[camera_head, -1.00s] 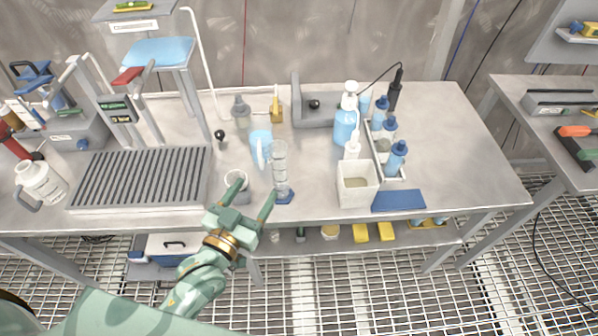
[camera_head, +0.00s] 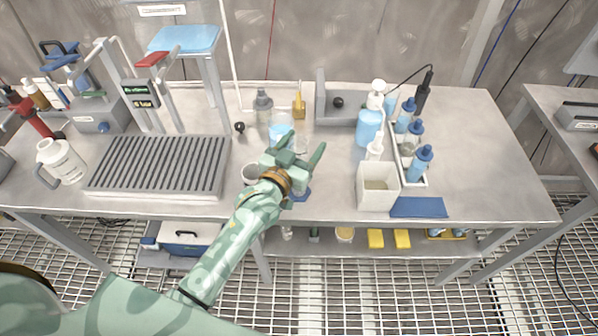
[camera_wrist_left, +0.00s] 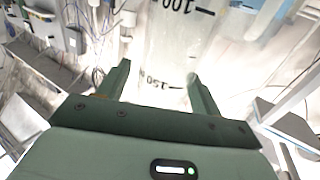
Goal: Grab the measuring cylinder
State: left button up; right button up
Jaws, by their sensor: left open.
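The measuring cylinder is clear, with black graduation marks, and stands on a blue base (camera_head: 301,195) near the table's front edge. In the head view my left gripper hides most of it. In the left wrist view the cylinder (camera_wrist_left: 180,45) fills the upper middle, with marks at 100 and 150. My left gripper (camera_head: 304,146) is open in front of the cylinder. In the left wrist view its two fingertips (camera_wrist_left: 158,74) point at the cylinder, one towards each side. I cannot tell whether they touch it. My right gripper is not in view.
A square white container (camera_head: 378,190) and several blue-capped bottles are to the right. A ribbed grey plate (camera_head: 158,166) covers the left.

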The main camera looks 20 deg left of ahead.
pick_arm(q)
jog(key=shift+s, duration=0.1)
jog(key=c, duration=1.4)
